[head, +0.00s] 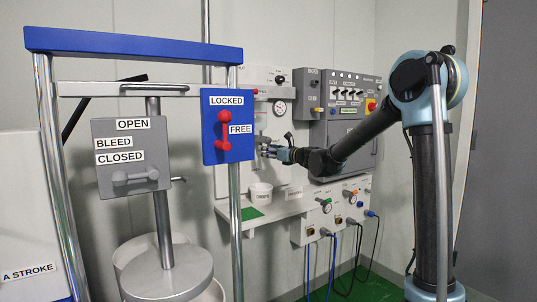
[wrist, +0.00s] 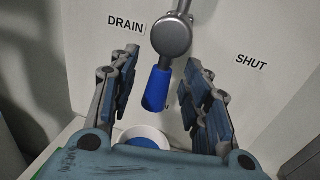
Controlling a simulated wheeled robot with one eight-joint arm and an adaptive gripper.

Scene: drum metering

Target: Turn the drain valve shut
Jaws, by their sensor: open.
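The drain valve shows in the wrist view with a round grey hub (wrist: 172,37) and a blue handle (wrist: 157,88). The handle hangs down and slightly left from the hub. The DRAIN label (wrist: 126,23) is left of the hub and the SHUT label (wrist: 252,61) is to its right. My gripper (wrist: 161,64) is open, one finger on each side of the blue handle, with visible gaps to both. In the head view my gripper (head: 270,152) is at the wall panel, and the valve is mostly hidden or too small to make out.
A white cup (head: 261,194) stands on a shelf (head: 285,209) below the valve. A blue panel with a red handle (head: 225,130) and a metal frame stand left of my gripper. A grey control box (head: 345,150) is behind my forearm.

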